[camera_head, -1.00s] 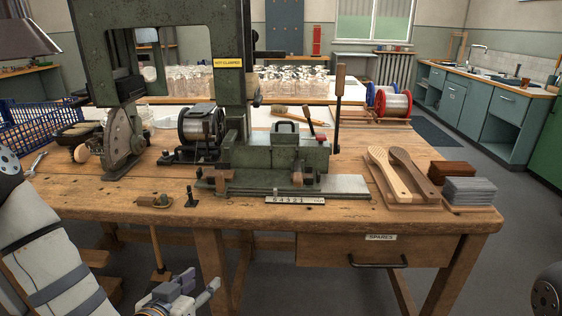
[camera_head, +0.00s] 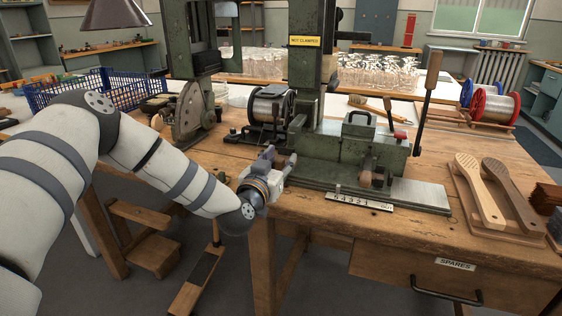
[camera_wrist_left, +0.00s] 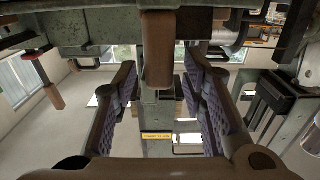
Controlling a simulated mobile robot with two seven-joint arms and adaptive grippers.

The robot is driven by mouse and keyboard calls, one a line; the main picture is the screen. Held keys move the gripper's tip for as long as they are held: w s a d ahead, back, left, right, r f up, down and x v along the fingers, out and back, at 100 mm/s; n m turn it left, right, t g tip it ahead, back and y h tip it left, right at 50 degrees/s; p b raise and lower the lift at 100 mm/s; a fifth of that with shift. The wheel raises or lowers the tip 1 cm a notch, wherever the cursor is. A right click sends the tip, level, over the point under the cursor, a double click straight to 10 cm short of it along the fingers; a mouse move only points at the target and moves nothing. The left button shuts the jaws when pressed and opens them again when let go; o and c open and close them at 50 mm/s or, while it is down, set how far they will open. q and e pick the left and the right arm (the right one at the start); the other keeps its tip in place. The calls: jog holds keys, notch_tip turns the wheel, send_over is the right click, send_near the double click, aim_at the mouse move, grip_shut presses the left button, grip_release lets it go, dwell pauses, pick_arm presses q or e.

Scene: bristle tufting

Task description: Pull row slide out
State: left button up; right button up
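The green tufting machine stands on the wooden bench. Its row slide (camera_head: 420,194) is a flat grey metal bar along the machine's front foot, with a numbered plate (camera_head: 359,199) reading 54321 in front. My left gripper (camera_head: 279,160) is at the slide's left end, at the bench's front edge. In the left wrist view a brown handle (camera_wrist_left: 158,50) lies between the two spread fingers (camera_wrist_left: 163,98), with gaps on both sides. In the head view the gripper hides this handle. The right gripper is not in view.
A yellow sign (camera_head: 306,41) on the column reads NOT CLAMPED. A lever (camera_head: 427,100) rises at the machine's right. Wooden brush bodies (camera_head: 480,190) lie on the right. A wire spool (camera_head: 270,106) stands behind my gripper. A drawer (camera_head: 440,275) marked SPARES is below.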

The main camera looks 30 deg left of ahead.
pick_arm(q)
grip_shut()
jog(key=w+d, duration=0.1)
jog(key=d, duration=0.3)
jog(key=w+d, duration=0.1)
jog(key=d, duration=0.3)
jog(key=w+d, duration=0.1)
jog(key=d, duration=0.3)
grip_release()
jog(key=shift+d, duration=0.15)
jog(key=shift+s, duration=0.1)
jog(key=v, duration=1.2)
